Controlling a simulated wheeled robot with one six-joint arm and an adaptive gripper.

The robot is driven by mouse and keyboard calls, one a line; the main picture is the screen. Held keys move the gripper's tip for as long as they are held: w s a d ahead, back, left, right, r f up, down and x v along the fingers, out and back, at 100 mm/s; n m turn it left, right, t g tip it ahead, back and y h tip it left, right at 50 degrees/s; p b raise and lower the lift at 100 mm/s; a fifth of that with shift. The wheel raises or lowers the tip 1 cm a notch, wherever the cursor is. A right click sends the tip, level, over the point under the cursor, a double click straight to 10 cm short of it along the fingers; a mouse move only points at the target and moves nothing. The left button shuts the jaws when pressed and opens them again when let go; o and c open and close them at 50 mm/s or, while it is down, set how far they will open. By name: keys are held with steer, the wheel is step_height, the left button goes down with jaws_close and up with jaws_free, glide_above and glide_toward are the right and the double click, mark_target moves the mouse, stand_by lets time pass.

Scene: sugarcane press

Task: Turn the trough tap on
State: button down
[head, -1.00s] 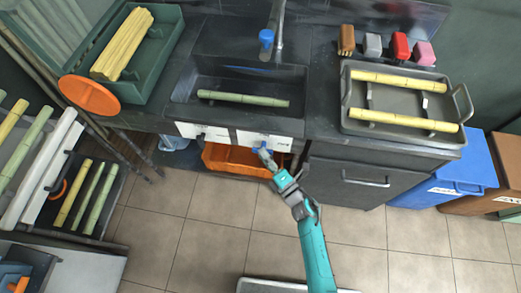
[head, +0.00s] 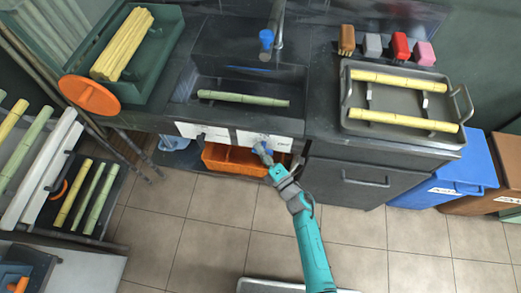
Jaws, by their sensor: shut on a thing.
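The trough (head: 205,85) is a dark sink set in the counter, with a green cane lying in it. A grey spout (head: 277,25) with a blue end piece (head: 266,39) stands over its back edge. On the trough's front are two white label plates, the left plate (head: 203,132) and the right plate (head: 277,143). No water stream is visible.
An orange bin (head: 228,159) sits under the trough, close left of my gripper. A grey tray (head: 352,100) with yellow canes stands right on the counter. A green crate (head: 165,55) with yellow canes stands left. The tiled floor (head: 200,220) is clear.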

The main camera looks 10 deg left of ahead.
steer(key=shift+m+t, duration=0.4)
steer(key=shift+t, duration=0.1)
steer(key=m+t, duration=0.2)
steer(key=shift+r+m+y, duration=0.1)
steer(key=shift+m+y, duration=0.2)
steer(key=shift+m, duration=0.1)
steer(key=m+t+h, duration=0.1)
steer(key=m+t, duration=0.2)
steer(key=m, duration=0.1)
steer(key=shift+r+m+t, duration=0.1)
steer(key=shift+m+t, duration=0.2)
steer(key=shift+t, duration=0.1)
steer(key=m+t+h, duration=0.1)
steer(key=m+h, duration=0.1)
steer(key=m, duration=0.1)
steer(key=m+t+h, duration=0.1)
steer(key=m+t, duration=0.1)
steer(key=m, duration=0.1)
steer(key=shift+r+t+h, duration=0.1)
steer(key=shift+t+h, duration=0.2)
steer(key=shift+h, duration=0.1)
steer(key=shift+d+m+t+h, duration=0.15)
steer(key=shift+m+t+h, duration=0.45)
steer(key=shift+m+h, duration=1.05)
steer(key=shift+d+m+t+h, duration=0.1)
steer(key=shift+m+t+h, duration=0.5)
steer(key=shift+m+h, duration=1.25)
steer(key=shift+m, duration=0.3)
